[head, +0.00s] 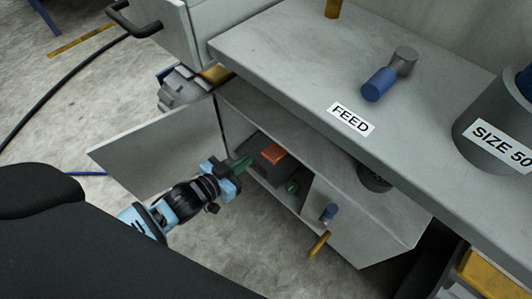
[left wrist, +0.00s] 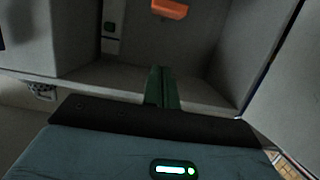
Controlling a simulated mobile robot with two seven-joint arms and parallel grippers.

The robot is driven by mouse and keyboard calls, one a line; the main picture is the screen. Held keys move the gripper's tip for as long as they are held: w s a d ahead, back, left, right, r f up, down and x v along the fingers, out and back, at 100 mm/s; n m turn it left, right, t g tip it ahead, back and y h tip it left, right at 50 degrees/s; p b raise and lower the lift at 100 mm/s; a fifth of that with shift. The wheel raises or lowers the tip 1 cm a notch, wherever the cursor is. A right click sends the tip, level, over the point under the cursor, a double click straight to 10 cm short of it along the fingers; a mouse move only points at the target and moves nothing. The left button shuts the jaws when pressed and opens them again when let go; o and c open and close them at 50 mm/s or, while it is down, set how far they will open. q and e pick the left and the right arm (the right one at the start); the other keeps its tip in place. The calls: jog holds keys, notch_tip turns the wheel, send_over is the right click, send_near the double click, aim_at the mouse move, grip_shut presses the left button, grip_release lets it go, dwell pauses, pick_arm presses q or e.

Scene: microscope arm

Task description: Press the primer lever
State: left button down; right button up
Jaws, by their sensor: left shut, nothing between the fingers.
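An orange piece (head: 273,153), which may be the primer lever, sits on a dark block inside the open cabinet under the bench. It also shows at the top of the left wrist view (left wrist: 170,8). My left gripper (head: 243,162), with green fingers, is at the cabinet opening, just left of the orange piece. In the left wrist view its fingers (left wrist: 161,88) are shut together and empty, pointing into the cabinet. They look apart from the orange piece. My right gripper is not in view.
The cabinet door (head: 155,150) stands open on the left. The bench top (head: 290,45) overhangs the cabinet and carries a blue-handled knob (head: 378,84) behind a FEED label. An open door (head: 365,225) is on the right.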

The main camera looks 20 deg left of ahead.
pick_arm(q)
jog(key=b, duration=0.5)
send_over(268, 158)
notch_tip(268, 158, down, 3)
jog(key=shift+w+r, duration=0.1)
jog(key=shift+w, duration=0.05)
notch_tip(268, 158, down, 2)
jog(key=shift+f+b, duration=0.15)
jog(key=shift+b, duration=0.35)
jog(key=shift+f+b, duration=0.35)
jog(key=shift+f, duration=0.35)
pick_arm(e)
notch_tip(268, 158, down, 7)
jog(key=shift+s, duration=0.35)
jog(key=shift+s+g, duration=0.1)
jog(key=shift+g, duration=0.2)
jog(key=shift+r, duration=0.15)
